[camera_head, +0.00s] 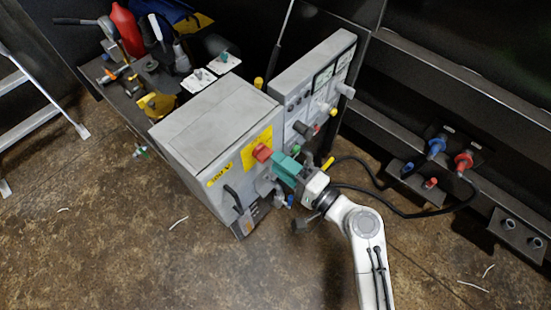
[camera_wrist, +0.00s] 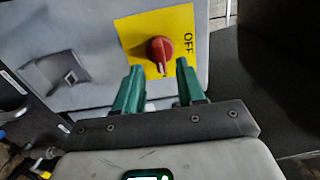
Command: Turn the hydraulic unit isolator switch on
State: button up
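The isolator switch is a red rotary knob (camera_wrist: 159,50) on a yellow plate (camera_wrist: 130,32) marked "OFF" at its right side. The plate is on the front of a grey cabinet (camera_head: 190,115). In the head view the red knob (camera_head: 262,152) stands out from the cabinet front. My gripper (camera_wrist: 156,78) has two green fingers, open and apart, pointing at the plate. In the wrist view the knob shows between and just beyond the fingertips, with nothing held. In the head view my gripper (camera_head: 277,160) is right beside the knob; whether it touches cannot be told.
A taller grey control panel (camera_head: 318,85) with knobs stands close to the right of my gripper. A black handle (camera_head: 233,197) sticks out low on the cabinet front. Black hoses (camera_head: 400,212) run to blue and red couplings (camera_head: 463,160) at right. The floor in front is mostly clear.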

jog(key=v, duration=0.8)
jog(key=shift+b, duration=0.3)
jog(key=shift+s+d, duration=0.1)
jog(key=s+d+f+n+g+h+p, duration=0.1)
jog(key=s+d+n+g+h+p, duration=0.6)
jog(key=s+d, duration=1.3)
jog(key=d+g+h+p, duration=0.1)
jog(key=g+h, duration=0.2)
jog(key=h, duration=0.4)
jog(key=shift+f, duration=0.15)
jog(key=shift+d, duration=0.1)
